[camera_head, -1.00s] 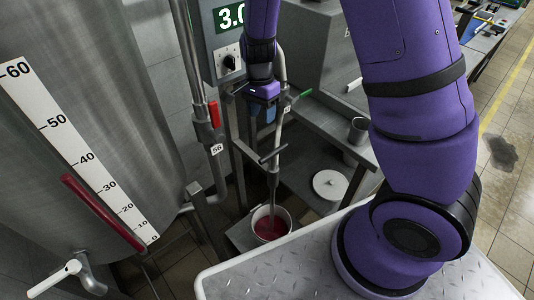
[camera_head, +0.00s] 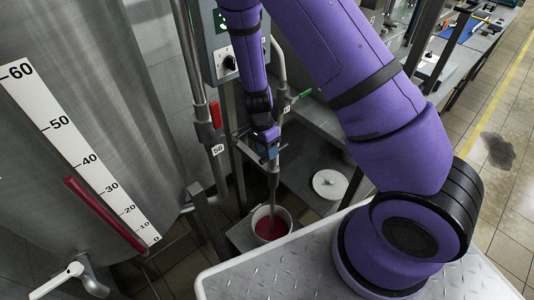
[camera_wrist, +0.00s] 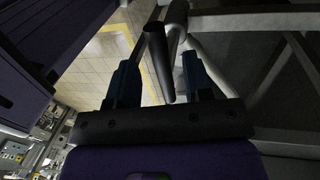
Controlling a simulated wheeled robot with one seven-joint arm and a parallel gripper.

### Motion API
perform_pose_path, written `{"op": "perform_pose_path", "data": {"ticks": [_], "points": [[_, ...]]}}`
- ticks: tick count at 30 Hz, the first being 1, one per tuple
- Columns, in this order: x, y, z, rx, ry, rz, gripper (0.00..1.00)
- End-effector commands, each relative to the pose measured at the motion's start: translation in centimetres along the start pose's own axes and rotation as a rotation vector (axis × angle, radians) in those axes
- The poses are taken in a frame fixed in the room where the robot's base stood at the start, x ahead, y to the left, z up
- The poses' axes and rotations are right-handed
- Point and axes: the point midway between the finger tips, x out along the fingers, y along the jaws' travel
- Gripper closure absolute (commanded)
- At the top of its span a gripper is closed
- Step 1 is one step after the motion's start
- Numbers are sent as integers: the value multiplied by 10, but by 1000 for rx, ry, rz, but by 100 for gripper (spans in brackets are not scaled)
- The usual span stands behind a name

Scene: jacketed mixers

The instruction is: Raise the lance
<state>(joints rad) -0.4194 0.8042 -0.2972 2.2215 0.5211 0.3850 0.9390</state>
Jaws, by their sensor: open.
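The lance (camera_head: 275,180) is a thin grey upright pipe in the head view, and its lower end is in a bucket (camera_head: 288,217) of dark red liquid. My gripper (camera_head: 269,153) is in front of the lance at the height of its cross handle and hides most of that handle. In the wrist view my gripper (camera_wrist: 160,62) is open, with its two blue-grey fingers apart. The dark bar of the handle (camera_wrist: 157,62) lies between them, seemingly not clamped. The lance's pipe (camera_wrist: 177,14) shows beyond the handle.
A steel tank (camera_head: 100,110) with a scale stands at the left. A control box (camera_head: 226,66) with a knob is behind my arm. A pipe with a red lever (camera_head: 215,114) stands left of the lance. A low shelf with a white lid (camera_head: 330,184) is at the right.

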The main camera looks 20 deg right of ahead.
Motion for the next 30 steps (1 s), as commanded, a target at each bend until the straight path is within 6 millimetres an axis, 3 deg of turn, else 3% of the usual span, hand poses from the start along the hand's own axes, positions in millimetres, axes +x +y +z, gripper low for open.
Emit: {"op": "perform_pose_path", "data": {"ticks": [6, 15, 16, 22, 30], "points": [[18, 0, 0, -1, 0, 0, 54], [20, 0, 0, -1, 0, -1, 54], [20, 0, 0, -1, 0, -1, 56], [19, 0, 0, -1, 0, -1, 100], [14, 0, 0, -1, 0, -3, 100]]}}
